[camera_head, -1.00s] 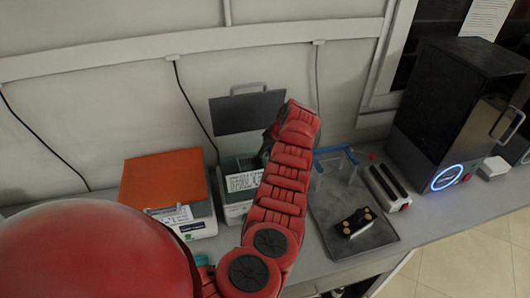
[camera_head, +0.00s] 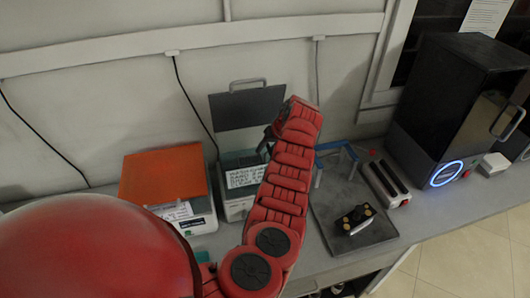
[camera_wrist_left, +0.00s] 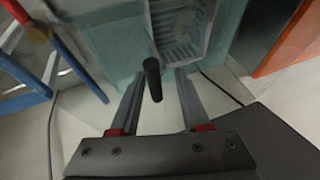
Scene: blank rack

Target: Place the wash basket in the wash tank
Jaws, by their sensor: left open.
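The wash tank (camera_head: 238,208) is a pale box with a printed label, and its dark lid (camera_head: 248,110) stands open behind it. In the left wrist view, the wash basket (camera_wrist_left: 182,32) shows as a grey mesh within the teal tank area. Its dark handle (camera_wrist_left: 152,80) stands between the fingers of my left gripper (camera_wrist_left: 158,85). The fingers are open, with a gap on each side of the handle. In the head view, my left gripper (camera_head: 267,143) is over the tank's right side, mostly hidden by my red arm. My right gripper is not in view.
An orange-topped device (camera_head: 163,175) stands left of the tank. To the right are a blue-barred stand (camera_head: 337,149) on a grey mat (camera_head: 372,234), a black-and-gold part (camera_head: 355,219), a slotted block (camera_head: 386,183) and a black machine (camera_head: 450,100). Cables hang on the wall.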

